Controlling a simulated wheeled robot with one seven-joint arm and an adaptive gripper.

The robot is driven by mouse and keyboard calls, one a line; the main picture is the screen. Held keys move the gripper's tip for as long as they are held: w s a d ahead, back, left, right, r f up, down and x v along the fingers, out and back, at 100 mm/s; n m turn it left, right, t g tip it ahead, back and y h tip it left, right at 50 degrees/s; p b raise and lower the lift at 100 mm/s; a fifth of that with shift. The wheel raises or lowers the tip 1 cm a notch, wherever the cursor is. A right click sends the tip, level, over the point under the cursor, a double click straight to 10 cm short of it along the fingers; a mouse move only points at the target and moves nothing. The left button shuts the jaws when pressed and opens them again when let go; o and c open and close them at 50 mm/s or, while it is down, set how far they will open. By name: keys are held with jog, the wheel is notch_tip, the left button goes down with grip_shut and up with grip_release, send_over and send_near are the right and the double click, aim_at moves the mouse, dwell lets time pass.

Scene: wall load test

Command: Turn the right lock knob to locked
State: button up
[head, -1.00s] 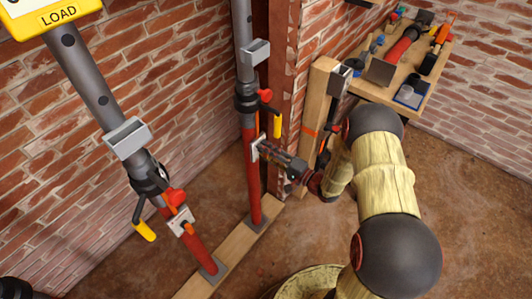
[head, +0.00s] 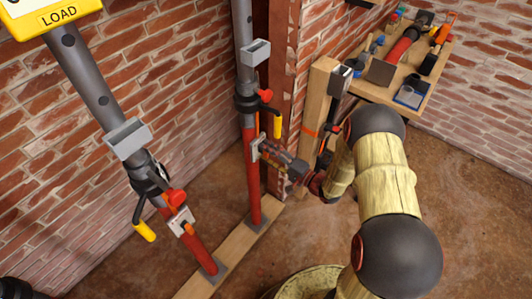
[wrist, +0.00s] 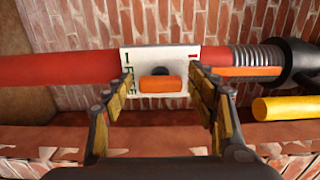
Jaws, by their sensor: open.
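The right lock knob (wrist: 160,84) is an orange bar on a white plate (wrist: 158,61), fixed to the red lower tube (wrist: 70,68) of the right prop. The bar lies along the tube. Green lettering shows at the plate's left and a red mark at its right. My gripper (wrist: 162,88) is open, one finger on each side of the knob, near the plate's ends; I see gaps between fingers and knob. In the head view my gripper (head: 266,153) reaches the right prop (head: 253,190) from the right and mostly hides the knob.
The left prop (head: 200,248) has its own plate and orange knob (head: 187,228). Yellow-tipped handles (head: 277,127) hang by the collars; one (wrist: 287,106) lies right of my fingers in the wrist view. A wooden post (head: 318,105) and tool shelf (head: 425,103) stand at the right.

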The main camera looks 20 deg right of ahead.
jog(key=v, duration=1.1)
jog(key=shift+s+d, duration=0.15)
jog(key=shift+s, duration=0.1)
